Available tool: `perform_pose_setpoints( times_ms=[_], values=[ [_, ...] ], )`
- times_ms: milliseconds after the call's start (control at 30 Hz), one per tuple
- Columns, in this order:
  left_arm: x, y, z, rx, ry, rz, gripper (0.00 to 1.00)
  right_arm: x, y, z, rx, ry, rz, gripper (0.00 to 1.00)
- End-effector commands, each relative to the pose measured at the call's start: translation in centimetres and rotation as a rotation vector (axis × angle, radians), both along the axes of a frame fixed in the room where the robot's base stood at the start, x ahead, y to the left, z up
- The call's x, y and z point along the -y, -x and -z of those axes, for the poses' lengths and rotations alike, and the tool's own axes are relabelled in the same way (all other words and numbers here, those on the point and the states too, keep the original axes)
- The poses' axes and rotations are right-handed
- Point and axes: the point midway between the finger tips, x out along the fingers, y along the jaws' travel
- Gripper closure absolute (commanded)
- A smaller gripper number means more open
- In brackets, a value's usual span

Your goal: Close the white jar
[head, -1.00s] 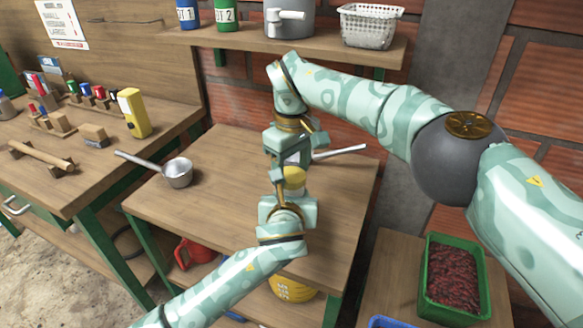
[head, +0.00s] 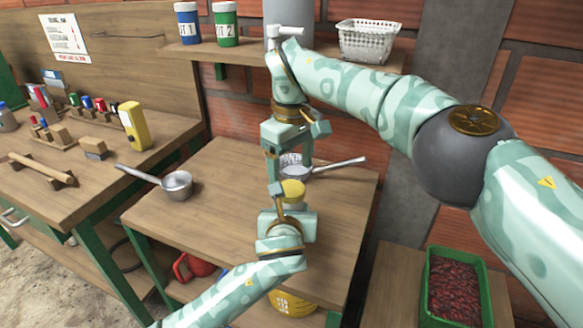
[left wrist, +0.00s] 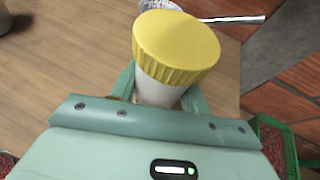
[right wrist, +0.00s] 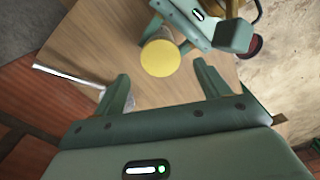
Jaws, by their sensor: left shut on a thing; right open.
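The white jar (left wrist: 158,90) stands in my left gripper (left wrist: 160,95), whose fingers are shut on its body. A ribbed yellow lid (left wrist: 177,42) sits on the jar's top; I cannot tell how tightly. The lid also shows in the head view (head: 294,190) and from above in the right wrist view (right wrist: 160,58). My left gripper (head: 286,205) comes from below in the head view and hides most of the jar. My right gripper (right wrist: 164,88) is open and empty above the lid, fingers pointing down in the head view (head: 289,172).
A strainer (head: 340,166) lies behind the jar. A metal saucepan (head: 177,186) stands left on the wooden table (head: 225,215). A shelf (head: 245,48) behind holds labelled jars and a white basket (head: 368,41). A green crate (head: 428,285) is at right. The table's middle is clear.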

Motion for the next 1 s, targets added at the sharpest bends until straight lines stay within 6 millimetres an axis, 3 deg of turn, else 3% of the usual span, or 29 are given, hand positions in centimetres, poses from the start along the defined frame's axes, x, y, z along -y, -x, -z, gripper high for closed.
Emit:
perform_pose_setpoints(
  times_ms=[33,100,267,300,367,733,867,1000],
  values=[
    [0.0,0.0,0.0,-0.001,0.000,-0.001,1.00,0.0,0.0,0.0,0.000,0.000,0.000,0.12],
    [0.0,0.0,0.0,-0.001,0.000,-0.001,1.00,0.0,0.0,0.0,0.000,0.000,0.000,0.00],
    [0.0,0.0,0.0,-0.001,0.000,-0.001,1.00,0.0,0.0,0.0,-0.001,-0.001,0.000,0.00],
    [0.0,0.0,0.0,0.000,0.000,-0.001,0.45,0.0,0.0,0.0,-0.001,-0.001,0.000,0.00],
    [0.0,0.0,0.0,0.000,0.000,-0.001,0.29,0.0,0.0,0.0,-0.001,-0.001,0.000,0.00],
    [0.0,0.4,-0.3,0.001,-0.001,0.000,0.28,0.0,0.1,-0.6,0.004,-0.001,0.000,0.00],
    [-0.2,2.0,-1.3,0.002,0.000,0.001,0.28,0.0,0.4,-2.5,0.016,-0.001,0.000,0.00],
    [-0.5,5.0,-2.8,0.003,0.000,0.001,0.28,0.0,0.8,-5.5,0.035,0.000,0.000,0.00]
  ],
)
